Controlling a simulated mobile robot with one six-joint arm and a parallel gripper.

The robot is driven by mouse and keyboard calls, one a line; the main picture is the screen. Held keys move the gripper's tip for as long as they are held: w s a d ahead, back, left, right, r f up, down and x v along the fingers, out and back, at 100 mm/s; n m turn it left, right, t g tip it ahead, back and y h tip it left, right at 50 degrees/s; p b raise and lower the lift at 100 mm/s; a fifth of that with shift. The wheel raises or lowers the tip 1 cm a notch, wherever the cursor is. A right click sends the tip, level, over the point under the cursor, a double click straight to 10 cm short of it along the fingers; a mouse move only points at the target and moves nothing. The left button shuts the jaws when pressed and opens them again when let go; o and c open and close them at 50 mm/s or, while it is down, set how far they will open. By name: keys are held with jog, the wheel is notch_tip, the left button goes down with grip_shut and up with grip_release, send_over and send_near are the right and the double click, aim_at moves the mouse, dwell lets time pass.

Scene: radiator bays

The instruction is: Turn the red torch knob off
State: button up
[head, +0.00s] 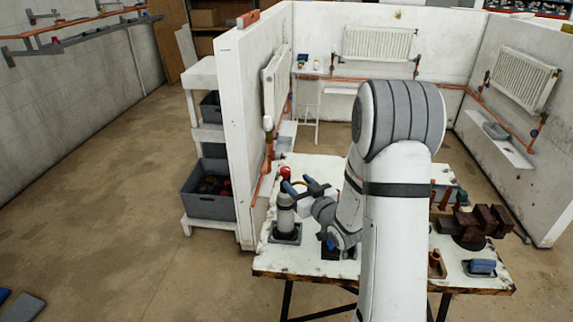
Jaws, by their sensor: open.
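A grey-white torch cylinder (286,218) with a dark band stands upright in a dark square base at the left end of the workbench (262,262). A round red part (285,171), which looks like the red knob, shows just above and behind the torch top. My gripper (299,185) is open, with blue-tipped dark fingers beside the torch top, just below and right of the red part. I cannot tell whether the fingers touch the torch. My gripper and arm hide part of the bench behind them. The knob's turned position is too small to tell.
A vise (470,226) with dark brown blocks and a blue item in a tray (482,267) are at the bench's right. A white partition wall (238,130) with a radiator and copper pipes stands close left of the torch. A grey bin (208,205) sits on shelves beyond it.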

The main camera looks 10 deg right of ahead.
aim_at(288, 173)
jog(key=shift+w+a+r, duration=0.2)
jog(key=shift+w+a, duration=0.05)
jog(key=shift+w, duration=0.15)
jog(key=p+x, duration=0.3)
jog(key=x, duration=0.4)
jog(key=shift+s, duration=0.1)
jog(key=shift+c, duration=0.4)
